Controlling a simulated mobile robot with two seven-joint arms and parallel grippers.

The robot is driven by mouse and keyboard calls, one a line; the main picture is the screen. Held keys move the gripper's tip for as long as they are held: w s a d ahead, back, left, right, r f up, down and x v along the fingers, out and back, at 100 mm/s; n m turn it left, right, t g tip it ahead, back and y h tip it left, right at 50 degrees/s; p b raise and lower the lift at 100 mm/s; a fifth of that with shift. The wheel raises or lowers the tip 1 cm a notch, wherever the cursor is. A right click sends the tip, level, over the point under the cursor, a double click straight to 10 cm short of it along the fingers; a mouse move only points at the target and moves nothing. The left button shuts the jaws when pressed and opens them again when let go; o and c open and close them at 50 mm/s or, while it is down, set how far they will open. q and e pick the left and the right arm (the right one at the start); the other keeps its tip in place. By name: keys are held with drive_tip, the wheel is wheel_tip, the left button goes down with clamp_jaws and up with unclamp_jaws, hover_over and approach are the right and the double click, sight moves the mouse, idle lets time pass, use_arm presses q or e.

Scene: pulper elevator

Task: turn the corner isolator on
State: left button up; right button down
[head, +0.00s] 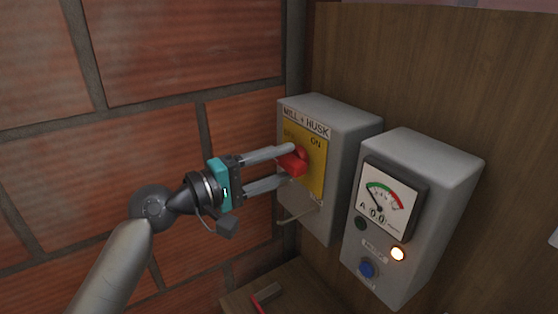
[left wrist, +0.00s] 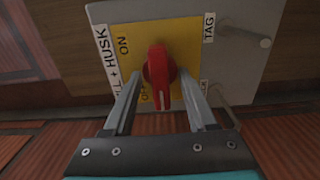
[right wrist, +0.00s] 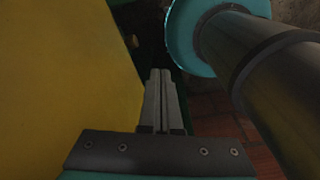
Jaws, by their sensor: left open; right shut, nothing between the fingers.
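The corner isolator (head: 337,119) is a grey box labelled MILL + HUSK, with a yellow plate (head: 318,172) marked ON at its upper right. Its red knob (head: 292,162) also shows in the left wrist view (left wrist: 158,68), its bar lying crosswise on the box, with the long end on the OFF side. My left gripper (head: 288,167) is open, one finger above and one below the knob; I cannot tell whether either touches it. My right gripper (right wrist: 160,75) is shut and empty, seen only in the right wrist view, away from the isolator.
A grey meter box (head: 420,165) with a dial, a lit lamp (head: 397,254) and a blue button (head: 367,268) is mounted right of the isolator. A brick wall (head: 150,60) stands at left. A red-handled item (head: 266,294) lies below. A yellow surface (right wrist: 60,80) stands beside my right gripper.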

use_arm(q)
clamp_jaws()
idle(0.5)
